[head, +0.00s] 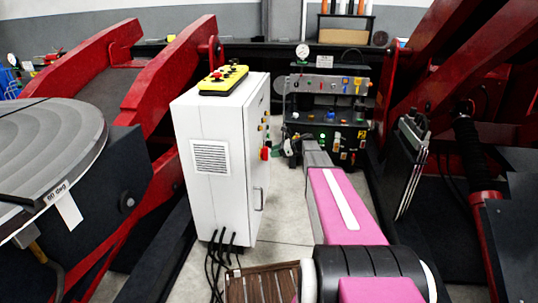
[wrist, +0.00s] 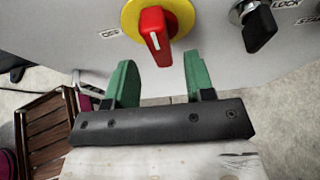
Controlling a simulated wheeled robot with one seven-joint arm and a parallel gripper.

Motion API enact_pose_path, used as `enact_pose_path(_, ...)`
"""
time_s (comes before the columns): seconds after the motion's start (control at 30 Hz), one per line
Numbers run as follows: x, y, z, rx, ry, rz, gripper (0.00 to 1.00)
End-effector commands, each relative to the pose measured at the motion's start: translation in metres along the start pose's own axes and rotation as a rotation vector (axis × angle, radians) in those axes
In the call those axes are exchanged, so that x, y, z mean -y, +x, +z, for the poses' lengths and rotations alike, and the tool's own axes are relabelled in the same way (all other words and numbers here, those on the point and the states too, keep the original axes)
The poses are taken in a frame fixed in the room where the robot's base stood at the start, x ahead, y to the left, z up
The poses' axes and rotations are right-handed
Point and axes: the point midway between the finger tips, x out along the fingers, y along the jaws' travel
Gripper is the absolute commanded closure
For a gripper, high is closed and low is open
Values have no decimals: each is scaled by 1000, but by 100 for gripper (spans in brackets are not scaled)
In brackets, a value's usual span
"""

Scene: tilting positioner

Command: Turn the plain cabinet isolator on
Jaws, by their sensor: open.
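The white cabinet (head: 215,160) stands left of centre in the head view. Its right-hand face carries a small red handle (head: 265,153). In the wrist view a red rotary handle (wrist: 154,37) sits on a yellow disc (wrist: 131,16), with the lower end of the handle pointing down and slightly right. A label reading OFF (wrist: 109,34) is left of the disc. My gripper (wrist: 161,66) is open, its two green fingers apart below the disc. The handle's lower end lies in line with the gap between them. I cannot tell the depth between them.
A black key switch (wrist: 259,27) is right of the red handle, near a LOCK label. A yellow pendant (head: 223,79) lies on the cabinet top. A control panel (head: 327,110) stands behind. Red lift arms (head: 180,75) flank the cabinet. A slatted wooden item (wrist: 45,125) is at lower left.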

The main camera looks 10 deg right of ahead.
Motion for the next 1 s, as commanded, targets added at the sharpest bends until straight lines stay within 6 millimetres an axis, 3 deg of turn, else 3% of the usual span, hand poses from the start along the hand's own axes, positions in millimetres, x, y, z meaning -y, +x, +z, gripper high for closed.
enact_pose_path(0.2,0,-41,0,-1,0,-1,51)
enact_pose_path(0.4,0,-61,0,0,0,0,51)
enact_pose_path(0.83,-2,-64,0,-3,-3,2,51)
enact_pose_path(0.93,-16,-58,-3,-35,-43,11,51)
enact_pose_path(1.0,-36,-48,-8,-84,-107,28,51)
